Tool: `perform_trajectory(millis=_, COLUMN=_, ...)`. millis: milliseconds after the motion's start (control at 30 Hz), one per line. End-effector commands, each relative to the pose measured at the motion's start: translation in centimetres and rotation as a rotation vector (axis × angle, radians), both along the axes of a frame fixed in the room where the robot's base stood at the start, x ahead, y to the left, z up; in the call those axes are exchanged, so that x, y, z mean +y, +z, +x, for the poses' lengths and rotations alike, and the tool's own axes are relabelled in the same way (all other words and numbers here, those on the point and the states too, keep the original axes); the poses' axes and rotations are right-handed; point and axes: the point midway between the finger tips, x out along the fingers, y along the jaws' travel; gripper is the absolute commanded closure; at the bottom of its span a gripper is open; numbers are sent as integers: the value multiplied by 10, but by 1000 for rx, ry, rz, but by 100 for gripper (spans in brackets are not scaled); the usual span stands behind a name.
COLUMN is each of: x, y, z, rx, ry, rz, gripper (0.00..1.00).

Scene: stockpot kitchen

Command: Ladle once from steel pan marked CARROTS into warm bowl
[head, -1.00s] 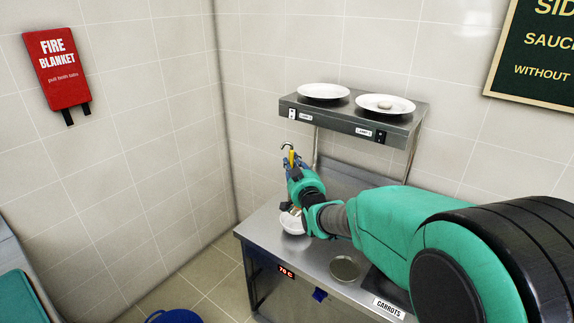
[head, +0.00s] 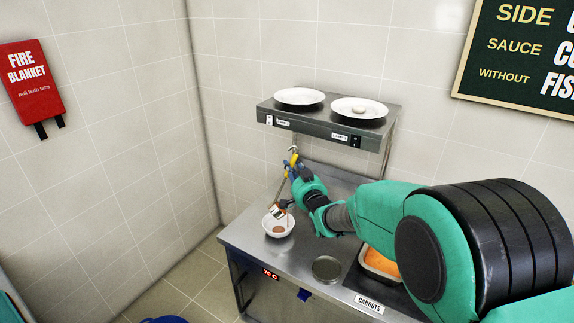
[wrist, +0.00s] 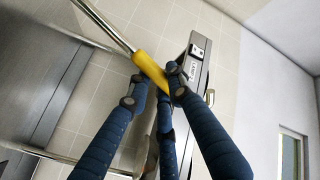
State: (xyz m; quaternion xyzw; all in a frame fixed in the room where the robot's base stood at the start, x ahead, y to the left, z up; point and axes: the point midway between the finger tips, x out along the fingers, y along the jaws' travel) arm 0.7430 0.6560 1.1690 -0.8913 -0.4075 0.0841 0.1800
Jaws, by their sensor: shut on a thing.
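My gripper (head: 297,171) is shut on the yellow handle of a steel ladle (wrist: 151,72). Its blue fingers close around the handle in the wrist view. In the head view the ladle slants down from the gripper, and its lower end is over or in the white bowl (head: 291,227); I cannot tell if they touch. A small brownish-orange patch shows inside the bowl, which stands on the steel counter's left part. The steel pan with orange contents (head: 381,263) sits at the right behind the CARROTS label (head: 369,303), partly hidden by my arm.
A shelf (head: 318,122) with two white plates stands above the back of the counter (head: 250,245). A round lid-like disc (head: 327,268) lies between bowl and pan. The tiled wall is close behind and left. A blue object (head: 165,320) is at the floor's lower edge.

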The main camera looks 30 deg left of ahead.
Motion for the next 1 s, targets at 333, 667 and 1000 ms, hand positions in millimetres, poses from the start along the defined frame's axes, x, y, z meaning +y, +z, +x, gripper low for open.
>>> perform_trajectory(millis=333, x=-16, y=-12, z=19, rx=89, ry=-2, rz=81, gripper=100)
perform_trajectory(millis=667, x=-31, y=-23, z=36, rx=174, ry=-2, rz=154, gripper=100)
perform_trajectory(millis=1000, x=-46, y=-34, z=53, rx=261, ry=-1, rz=232, gripper=100)
